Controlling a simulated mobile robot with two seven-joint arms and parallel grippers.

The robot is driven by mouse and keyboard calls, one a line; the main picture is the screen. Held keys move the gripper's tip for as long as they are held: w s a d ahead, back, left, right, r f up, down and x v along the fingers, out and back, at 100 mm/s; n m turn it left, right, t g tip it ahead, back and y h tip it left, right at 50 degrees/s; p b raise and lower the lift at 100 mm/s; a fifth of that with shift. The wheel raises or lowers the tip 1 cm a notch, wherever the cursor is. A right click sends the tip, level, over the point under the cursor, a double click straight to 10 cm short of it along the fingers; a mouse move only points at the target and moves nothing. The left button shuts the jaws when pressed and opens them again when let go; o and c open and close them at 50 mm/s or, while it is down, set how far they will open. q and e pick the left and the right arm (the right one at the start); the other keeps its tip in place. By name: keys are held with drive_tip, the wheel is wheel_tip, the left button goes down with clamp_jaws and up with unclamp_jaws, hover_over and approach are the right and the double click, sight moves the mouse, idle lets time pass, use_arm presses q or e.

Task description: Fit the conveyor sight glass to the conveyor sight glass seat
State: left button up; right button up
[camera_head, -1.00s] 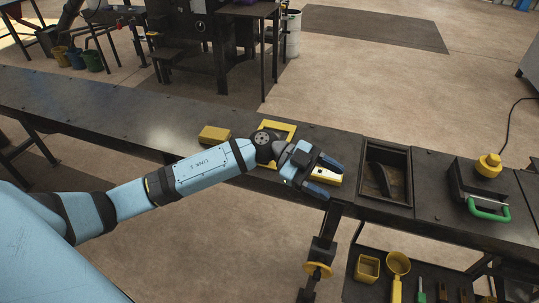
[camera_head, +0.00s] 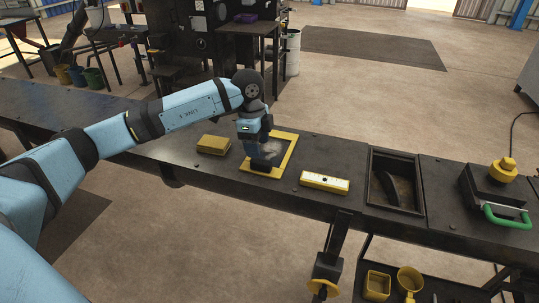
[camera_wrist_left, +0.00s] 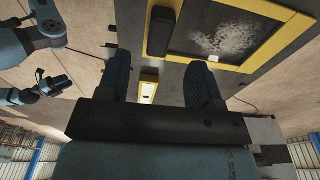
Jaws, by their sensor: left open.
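A yellow square frame (camera_head: 287,158) lies on the dark bench, around a dark panel with a cloudy grey patch. It looks like the sight glass seat; I cannot tell whether the glass is in it. In the left wrist view the frame (camera_wrist_left: 264,8) is at the upper right, with the cloudy pane (camera_wrist_left: 222,38) inside and a black block (camera_wrist_left: 163,30) at its left edge. My left gripper (camera_head: 264,164) points down over the frame and hides part of it. Its fingers (camera_wrist_left: 160,65) are apart with nothing visibly gripped. My right gripper (camera_wrist_left: 55,85) shows small in the left wrist view.
A yellow block (camera_head: 213,144) lies left of the frame. A yellow bar with a white face (camera_head: 325,181) lies right of it. Farther right are a recessed black tray (camera_head: 397,210) and a box with a green handle (camera_head: 507,218). Bench surface (camera_head: 60,105) at the left is clear.

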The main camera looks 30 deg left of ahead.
sight(261, 161)
use_arm(q)
drive_tip(key=f, duration=0.4)
drive_tip(key=d+f, duration=0.1)
drive_tip(key=f, duration=0.1)
drive_tip(key=shift+w+f, duration=0.1)
drive_tip(key=shift+f, duration=0.15)
drive_tip(key=c, duration=1.1)
clamp_jaws()
drive_tip(key=shift+r, duration=0.15)
wheel_tip(261, 161, up, 20)
drive_tip(key=shift+p, duration=0.3)
